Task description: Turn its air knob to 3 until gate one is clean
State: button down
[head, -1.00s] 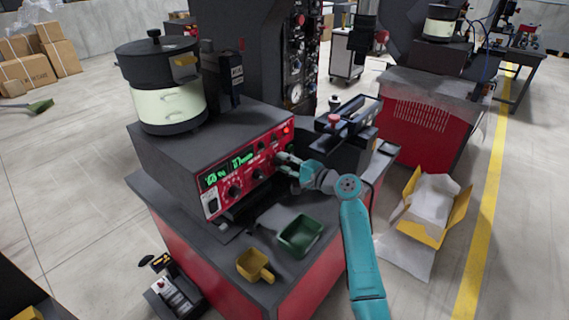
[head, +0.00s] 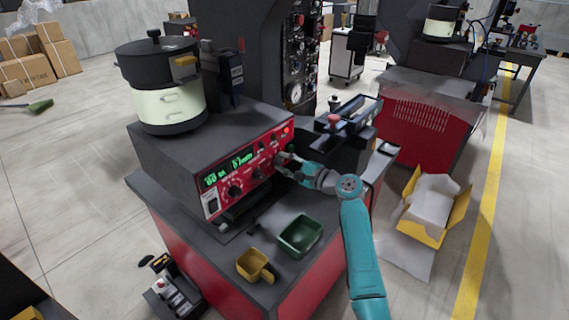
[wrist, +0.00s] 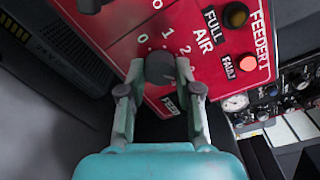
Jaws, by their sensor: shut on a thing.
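The feeder's red control panel (head: 222,185) faces the front of the dark box, with green digits lit on its display. In the wrist view the dark round air knob (wrist: 160,68) sits beside the word AIR, with scale numbers such as 0, 1 and 2 around it. My gripper (wrist: 159,70) is shut on the knob, one finger on each side. In the head view my gripper (head: 282,161) reaches the panel's right end and covers the knob. I cannot tell which number the knob points to. The feeder bowl (head: 166,85) stands on the box. I cannot make out gate one.
Near the fault label, a red lamp (wrist: 247,62) is lit; a dark amber lamp (wrist: 236,15) is by FULL. A yellow carton (head: 430,205) stands on the floor at right.

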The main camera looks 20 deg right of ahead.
jog(key=c, duration=0.8)
grip_release()
jog(key=shift+s+d, duration=0.1)
jog(key=shift+d, duration=0.05)
jog(key=v, duration=1.1)
jog(key=shift+s+d, duration=0.2)
jog(key=shift+s, duration=0.1)
jog(key=shift+f, duration=0.1)
